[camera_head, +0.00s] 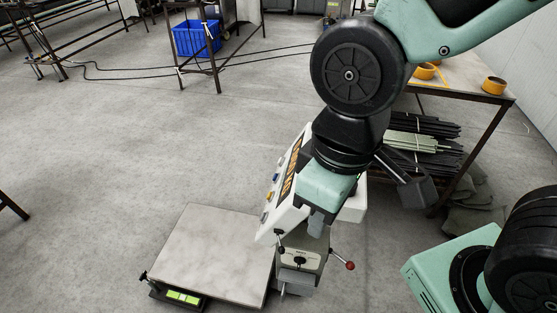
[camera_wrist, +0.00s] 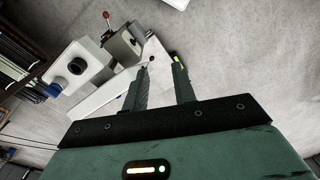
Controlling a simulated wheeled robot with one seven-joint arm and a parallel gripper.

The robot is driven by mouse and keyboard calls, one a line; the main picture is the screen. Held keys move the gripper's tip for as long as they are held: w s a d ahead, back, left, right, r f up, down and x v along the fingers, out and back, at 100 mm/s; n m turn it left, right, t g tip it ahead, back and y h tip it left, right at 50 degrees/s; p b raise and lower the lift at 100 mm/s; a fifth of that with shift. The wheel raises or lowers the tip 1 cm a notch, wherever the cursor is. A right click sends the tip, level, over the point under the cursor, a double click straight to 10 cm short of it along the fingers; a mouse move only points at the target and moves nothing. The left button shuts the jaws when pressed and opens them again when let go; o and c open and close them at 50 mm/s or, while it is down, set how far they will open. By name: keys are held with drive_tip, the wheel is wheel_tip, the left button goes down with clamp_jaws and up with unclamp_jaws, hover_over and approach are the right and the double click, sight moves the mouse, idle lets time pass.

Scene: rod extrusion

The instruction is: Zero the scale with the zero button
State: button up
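I cannot make out which button is the zero button. In the wrist view my gripper (camera_wrist: 161,66) has its two fingers apart with nothing held.
A grey box (camera_head: 299,259) with a red-knobbed lever (camera_head: 350,265) stands right of the platform. A table (camera_head: 462,78) with orange tape rolls (camera_head: 494,86) and dark rods (camera_head: 425,125) below is at right. A blue crate (camera_head: 196,39) is at the back.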

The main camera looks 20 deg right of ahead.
clamp_jaws()
idle(1.5)
